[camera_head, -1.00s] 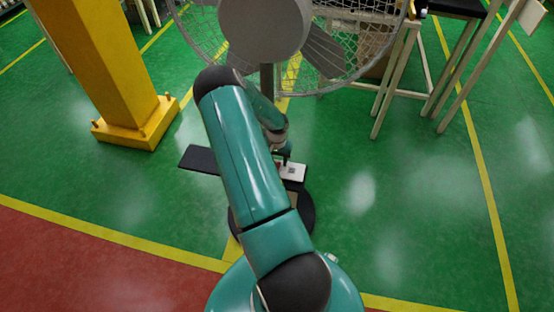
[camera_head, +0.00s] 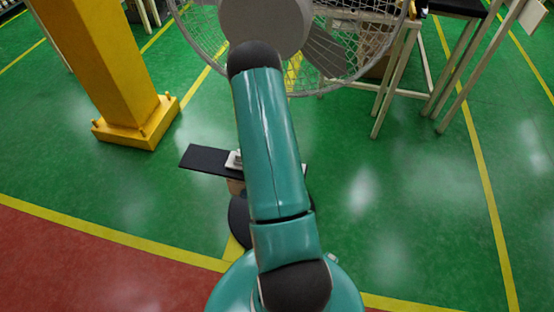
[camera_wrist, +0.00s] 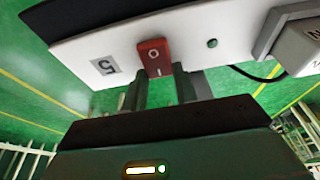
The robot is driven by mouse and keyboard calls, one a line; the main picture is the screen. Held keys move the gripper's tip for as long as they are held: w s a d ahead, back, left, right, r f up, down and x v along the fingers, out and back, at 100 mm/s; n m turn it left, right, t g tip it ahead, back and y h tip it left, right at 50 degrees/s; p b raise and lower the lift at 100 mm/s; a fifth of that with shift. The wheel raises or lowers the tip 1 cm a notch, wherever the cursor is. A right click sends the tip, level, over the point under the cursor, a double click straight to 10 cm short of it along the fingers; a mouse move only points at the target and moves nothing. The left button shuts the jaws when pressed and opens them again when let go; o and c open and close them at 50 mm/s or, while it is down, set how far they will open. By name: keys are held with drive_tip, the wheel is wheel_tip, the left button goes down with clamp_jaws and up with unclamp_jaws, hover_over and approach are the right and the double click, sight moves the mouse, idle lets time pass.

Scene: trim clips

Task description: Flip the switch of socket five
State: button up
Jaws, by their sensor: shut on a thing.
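In the wrist view a white socket strip (camera_wrist: 105,50) runs across the top, tilted. It bears an upside-down label 5 (camera_wrist: 105,65) and, beside it, a red rocker switch (camera_wrist: 154,57) marked O and I. My gripper (camera_wrist: 163,86) is at the switch's lower end, its two dark fingers on either side and closed on it. The exact contact is hard to see. In the head view my teal arm hides the gripper and most of the strip; a small white part (camera_head: 234,160) shows left of the arm.
A dark board (camera_head: 205,159) lies under the strip. A large caged fan (camera_head: 265,25) stands just beyond. A yellow post (camera_head: 100,60) is at the left and a bench frame (camera_head: 400,80) at the right. A grey plug (camera_wrist: 295,40) sits in the strip.

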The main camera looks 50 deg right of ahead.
drive_tip(key=shift+s+a+f+h, duration=0.1)
drive_tip(key=shift+s+a+h, duration=0.2)
drive_tip(key=shift+h, duration=0.2)
drive_tip(key=shift+w+t, duration=0.1)
drive_tip(key=shift+t, duration=0.2)
drive_tip(key=shift+h, duration=0.3)
drive_tip(key=o, duration=1)
drive_tip(key=shift+w, duration=0.1)
drive_tip(key=shift+r, duration=0.25)
drive_tip(key=v, duration=1.3)
drive_tip(key=shift+r, duration=0.25)
